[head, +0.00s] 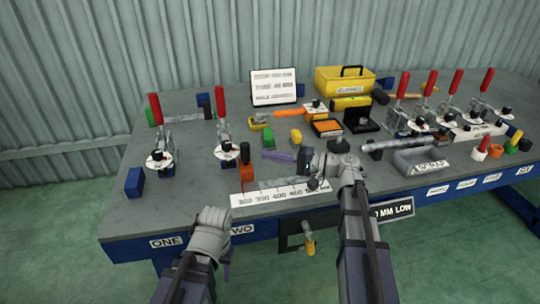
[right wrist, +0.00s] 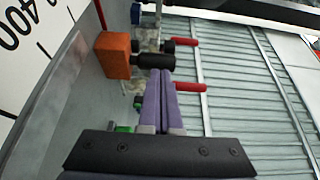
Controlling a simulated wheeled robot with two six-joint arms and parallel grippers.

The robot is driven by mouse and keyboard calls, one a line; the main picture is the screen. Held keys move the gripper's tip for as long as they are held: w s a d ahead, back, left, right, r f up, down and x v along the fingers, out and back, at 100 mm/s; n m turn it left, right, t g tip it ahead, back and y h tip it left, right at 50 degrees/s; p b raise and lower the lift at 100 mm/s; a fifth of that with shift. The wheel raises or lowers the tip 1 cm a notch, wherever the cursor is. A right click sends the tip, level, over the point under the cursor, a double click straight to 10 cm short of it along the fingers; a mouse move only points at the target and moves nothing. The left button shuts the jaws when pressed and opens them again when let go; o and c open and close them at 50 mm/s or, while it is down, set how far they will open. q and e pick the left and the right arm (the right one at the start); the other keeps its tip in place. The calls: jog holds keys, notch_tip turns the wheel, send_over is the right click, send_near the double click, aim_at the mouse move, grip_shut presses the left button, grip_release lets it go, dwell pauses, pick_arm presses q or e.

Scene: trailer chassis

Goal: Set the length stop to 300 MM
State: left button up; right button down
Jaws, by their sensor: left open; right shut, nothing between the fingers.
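The length stop is an orange block (head: 247,179) with a black knob on top, at the left end of the ruler plate (head: 283,197), near its lowest number. Its exact reading is too small to tell. In the right wrist view the orange block (right wrist: 115,55) and its black knob (right wrist: 155,62) are just beyond my fingertips. My right gripper (head: 266,154) is shut and empty, with purple fingers pointing left toward the stop. The fingers (right wrist: 160,75) end close to the knob; contact cannot be told. My left gripper (head: 212,217) is by the front edge, its fingertips hard to make out.
Two red-handled clamps (head: 221,105) stand behind and left of the stop. A blue block (head: 135,181) lies at the far left. A green block (head: 268,136) and a yellow block (head: 295,136) lie behind my right fingers.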

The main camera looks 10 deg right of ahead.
jog(key=shift+v, duration=1.2)
jog(key=shift+s+d, duration=0.1)
jog(key=shift+d, duration=0.25)
jog(key=v, duration=0.7)
jog(key=shift+d, duration=0.2)
